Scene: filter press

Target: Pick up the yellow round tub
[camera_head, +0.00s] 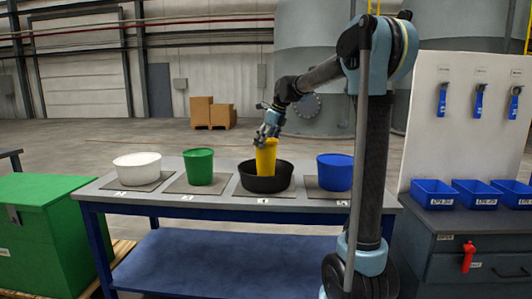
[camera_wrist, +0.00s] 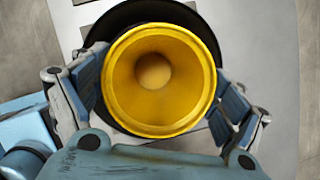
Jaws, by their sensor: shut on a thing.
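The yellow round tub (camera_head: 266,158) is upright, with its lower end overlapping the opening of a black round tub (camera_head: 266,185). I cannot tell whether it touches the bottom inside. My gripper (camera_head: 269,137) comes down from above and is shut on the yellow tub. In the wrist view, the open mouth of the yellow tub (camera_wrist: 158,80) faces the camera, with the fingers of my gripper (camera_wrist: 160,92) on its left and right sides. The black tub (camera_wrist: 150,12) shows behind it. The yellow tub's base is hidden in the head view.
On the same table (camera_head: 215,207) stand a white tub (camera_head: 137,170), a green tub (camera_head: 199,167) and a blue tub (camera_head: 335,172), each on a grey mat. A green chest (camera_head: 50,235) is at the left. Blue bins (camera_head: 434,194) sit on a cabinet at the right.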

